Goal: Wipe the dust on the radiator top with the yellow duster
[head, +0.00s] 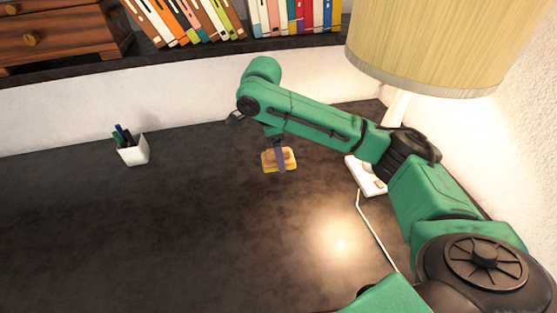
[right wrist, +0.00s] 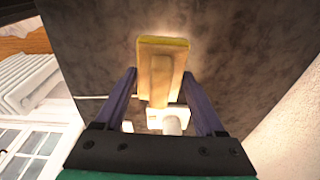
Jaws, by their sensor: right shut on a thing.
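The yellow duster (head: 291,161) is in my right gripper (head: 278,147), just over or on the dark tabletop (head: 180,225); I cannot tell if it touches. In the right wrist view, the duster (right wrist: 163,44) is a flat yellow block with a tan handle between the two purple fingers of my right gripper (right wrist: 162,80). My left gripper is out of view. A white ribbed thing (right wrist: 27,82) at the left of the right wrist view may be the radiator, but I cannot tell for sure. I can make out no dust.
A white pen cup (head: 134,151) stands at the left. A lamp with a yellowish shade (head: 440,45) stands at the right, its cord (head: 376,232) running along the tabletop. Books (head: 190,22) and a wooden drawer unit (head: 60,32) are on a dark shelf behind. The tabletop's front left is clear.

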